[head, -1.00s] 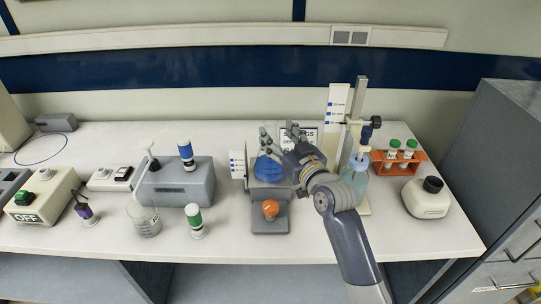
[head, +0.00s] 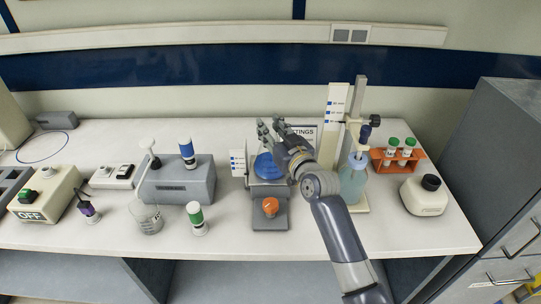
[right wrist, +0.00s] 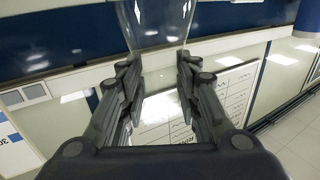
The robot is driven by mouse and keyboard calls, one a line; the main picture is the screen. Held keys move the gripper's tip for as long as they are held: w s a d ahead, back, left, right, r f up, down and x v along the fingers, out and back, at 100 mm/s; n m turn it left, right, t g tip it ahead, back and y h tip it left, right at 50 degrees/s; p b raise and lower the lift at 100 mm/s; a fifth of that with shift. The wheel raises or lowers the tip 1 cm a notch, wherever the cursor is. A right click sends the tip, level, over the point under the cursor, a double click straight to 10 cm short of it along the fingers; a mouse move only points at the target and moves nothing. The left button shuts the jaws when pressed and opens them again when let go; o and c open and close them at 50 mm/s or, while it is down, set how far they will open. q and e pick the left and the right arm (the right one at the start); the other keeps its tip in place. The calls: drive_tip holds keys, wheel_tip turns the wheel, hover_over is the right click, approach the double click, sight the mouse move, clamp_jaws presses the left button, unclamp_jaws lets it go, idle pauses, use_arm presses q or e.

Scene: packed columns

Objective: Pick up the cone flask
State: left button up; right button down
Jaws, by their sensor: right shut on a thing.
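The cone flask (head: 267,168) holds blue liquid and stands upright at the grey stirrer (head: 268,192) with an orange knob in the head view. I cannot tell whether its base touches the plate. My right gripper (head: 271,130) reaches in from the right, its fingers at the top of the flask, shut on it. In the right wrist view clear glass (right wrist: 157,22) shows between the fingertips of this gripper (right wrist: 157,65). The flask's neck is partly hidden by the fingers. My left gripper is not in view.
A bottle (head: 352,183) on a stand with a tall post is close right of my arm. A white scale card (head: 238,162) stands left of the flask. A grey block (head: 178,184), a beaker (head: 148,219) and a green-capped vial (head: 197,219) are farther left. An orange rack (head: 398,160) is at right.

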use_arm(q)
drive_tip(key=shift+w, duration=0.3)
use_arm(e)
drive_tip(key=shift+r, duration=0.2)
